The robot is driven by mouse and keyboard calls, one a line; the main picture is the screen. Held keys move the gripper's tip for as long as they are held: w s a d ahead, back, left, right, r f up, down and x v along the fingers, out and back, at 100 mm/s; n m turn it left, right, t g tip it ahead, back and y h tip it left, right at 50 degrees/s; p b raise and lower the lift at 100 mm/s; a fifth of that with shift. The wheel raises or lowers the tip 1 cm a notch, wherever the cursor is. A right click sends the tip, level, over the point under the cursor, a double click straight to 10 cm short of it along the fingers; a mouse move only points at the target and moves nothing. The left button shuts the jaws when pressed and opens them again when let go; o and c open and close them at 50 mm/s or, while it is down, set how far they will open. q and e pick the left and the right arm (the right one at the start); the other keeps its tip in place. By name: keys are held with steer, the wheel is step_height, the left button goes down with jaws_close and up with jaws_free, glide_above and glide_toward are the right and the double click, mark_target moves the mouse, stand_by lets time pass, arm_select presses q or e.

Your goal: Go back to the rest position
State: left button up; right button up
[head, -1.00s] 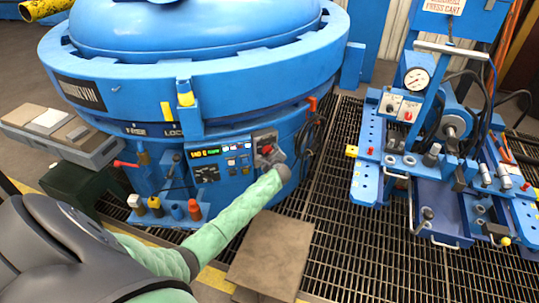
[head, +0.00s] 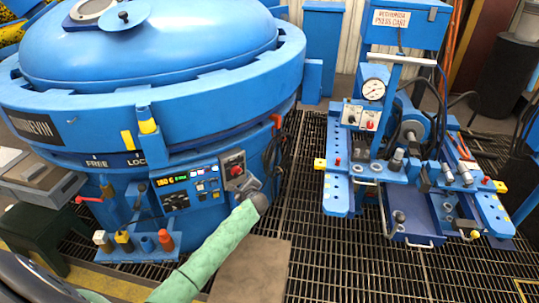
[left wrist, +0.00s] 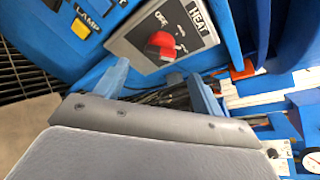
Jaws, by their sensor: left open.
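My left arm, in a green sleeve, reaches up from the bottom of the head view. Its left gripper (head: 248,188) is just below and right of the red heat knob (head: 236,170) on the furnace's front panel. In the left wrist view the two blue fingers (left wrist: 160,88) stand apart with nothing between them. The red knob (left wrist: 160,45) on its grey HEAT plate lies beyond the fingertips, apart from them as far as I can see. My right gripper is in neither view.
The blue furnace (head: 170,95) fills the left. A blue press cart (head: 337,195) with a gauge stands at right on the floor grating (head: 320,260). A brown plate (head: 250,270) lies beside my arm. Grating shows between furnace and cart.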

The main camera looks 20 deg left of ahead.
arm_select(q)
steer(key=s+d+r+n+g+h, duration=0.15)
steer(key=s+d+n+h, duration=0.25)
steer(key=s+d+n, duration=0.5)
steer(key=s+d+r+n+g+h, duration=0.1)
steer(key=s+d+n+g+h, duration=0.25)
steer(key=s+d+n, duration=0.65)
steer(key=s+d+f+g+h, duration=0.1)
steer(key=s+d+f, duration=0.2)
steer(key=s, duration=0.7)
steer(key=s+d+f+m+g+h, duration=0.1)
steer(key=s+d+f+h, duration=0.1)
steer(key=s+d, duration=0.3)
steer(key=s+d+f+m+g+h, duration=0.1)
steer(key=s+d+f, duration=0.3)
steer(key=s, duration=1)
steer(key=shift+s+d+f+g, duration=0.35)
steer(key=shift+d+f+g, duration=0.05)
steer(key=shift+d, duration=0.05)
